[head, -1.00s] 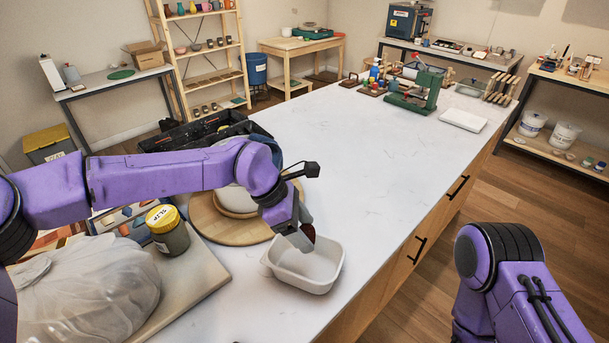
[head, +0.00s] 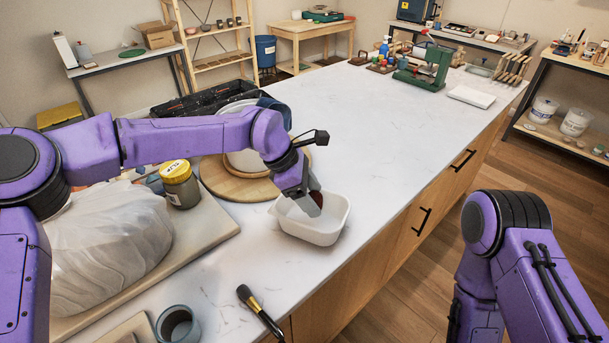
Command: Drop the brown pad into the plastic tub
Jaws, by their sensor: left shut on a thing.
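The white plastic tub (head: 318,229) stands near the front edge of the counter, with its open top facing up. My left gripper (head: 311,204) points down over the tub's rim and opening. It is shut on the brown pad (head: 316,198), of which only a small dark reddish-brown part shows beside the fingers. The rest of the pad is hidden by the gripper. I cannot tell whether the pad touches the tub. My right arm shows at the lower right, but its gripper is out of view.
A round wooden board (head: 232,184) with a bowl sits left of the tub. A yellow-lidded jar (head: 180,188), a plastic-wrapped bundle (head: 110,235), a brush (head: 259,309) and a grey cup (head: 177,325) are nearer. The counter beyond the tub (head: 390,130) is clear.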

